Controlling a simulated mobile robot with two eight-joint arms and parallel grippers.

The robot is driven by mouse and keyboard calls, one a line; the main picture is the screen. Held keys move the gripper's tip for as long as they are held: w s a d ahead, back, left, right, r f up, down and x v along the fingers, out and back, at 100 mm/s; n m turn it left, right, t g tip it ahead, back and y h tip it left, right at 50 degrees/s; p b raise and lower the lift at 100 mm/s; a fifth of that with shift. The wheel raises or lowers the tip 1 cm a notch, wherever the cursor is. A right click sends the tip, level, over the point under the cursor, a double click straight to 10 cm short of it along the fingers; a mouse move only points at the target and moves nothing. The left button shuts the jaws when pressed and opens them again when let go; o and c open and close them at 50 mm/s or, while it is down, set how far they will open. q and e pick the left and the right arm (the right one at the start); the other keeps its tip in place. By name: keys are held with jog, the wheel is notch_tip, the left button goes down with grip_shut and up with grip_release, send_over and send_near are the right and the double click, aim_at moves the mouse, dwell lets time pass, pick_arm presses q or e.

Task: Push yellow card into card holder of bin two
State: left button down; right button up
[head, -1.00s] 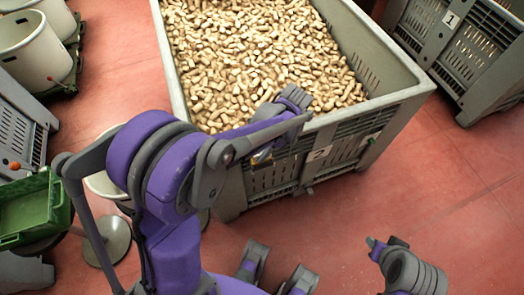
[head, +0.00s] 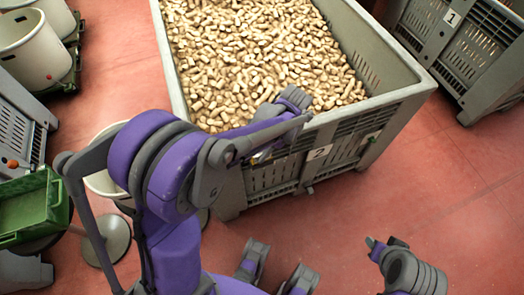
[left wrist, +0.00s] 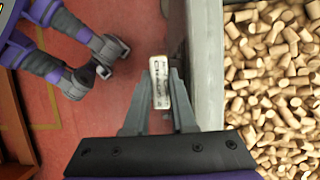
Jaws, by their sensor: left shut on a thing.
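Bin two (head: 390,105) is a grey slatted crate full of corks, with a white "2" plate (head: 319,153) on its near side. A second pale plate (head: 370,137) is further right on that side; I cannot tell whether it is the card holder. My left gripper (head: 264,152) is at the bin's near side, its tips mostly hidden by my arm. In the left wrist view it is shut on a small pale card (left wrist: 159,82) with dark print, beside the bin wall (left wrist: 203,70). The card's yellow colour is not clear there. My right gripper (head: 372,243) is apart from the bin, over the floor.
Bin one (head: 470,50), marked "1", stands at the upper right. A green crate (head: 38,210) and white tubs (head: 35,50) are on the left. The red floor (head: 450,200) right of bin two is clear.

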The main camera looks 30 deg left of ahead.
pick_arm(q)
jog(key=shift+f, duration=0.4)
jog(key=c, duration=0.7)
grip_release()
jog(key=shift+o, duration=0.2)
jog(key=v, duration=1)
jog(key=shift+r+p, duration=0.4)
jog(key=shift+p, duration=0.05)
jog(key=shift+d+r, duration=0.1)
jog(key=s+r+n+t+h+p, duration=0.1)
jog(key=s+r+n+t+p, duration=0.2)
jog(key=s, duration=0.3)
jog(key=s+r+n+t+h+p, duration=0.2)
jog(key=s+r+n+t+p, duration=0.1)
jog(key=s+n+t+p, duration=0.2)
jog(key=shift+s+d+r+t, duration=0.2)
jog(key=shift+s+r+t, duration=0.25)
jog(key=shift+s, duration=0.5)
